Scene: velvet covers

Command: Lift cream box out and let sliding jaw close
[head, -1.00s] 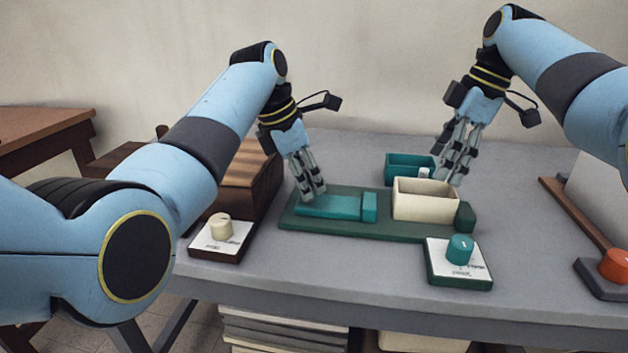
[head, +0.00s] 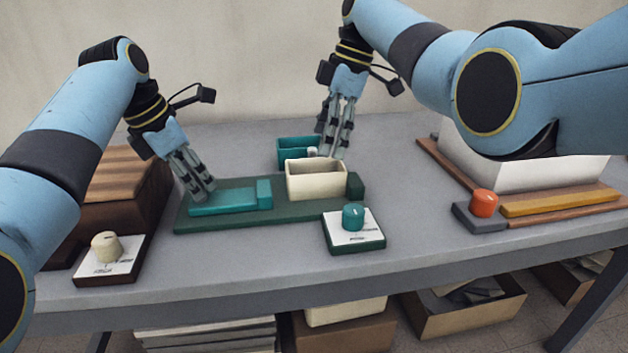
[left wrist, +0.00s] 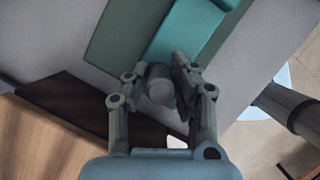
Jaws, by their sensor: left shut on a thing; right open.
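The cream box (head: 314,187) is an open-topped rectangular box on the dark green base (head: 190,222) in the head view. It sits between the teal sliding jaw (head: 264,194) on its left and a dark green end block (head: 355,186) on its right. My left gripper (head: 203,192) is at the left end of the teal slide; in the left wrist view my left gripper (left wrist: 162,72) is closed around a grey rounded knob (left wrist: 160,88). My right gripper (head: 330,153) is open, pointing down at the cream box's back right edge. Whether its fingers touch the box is unclear.
A teal open box (head: 292,150) stands behind the cream box. A teal-knob plate (head: 354,234) and a cream-knob plate (head: 106,262) lie in front. A brown wooden box (head: 120,190) is at left. An orange knob (head: 484,203) and white block are at right.

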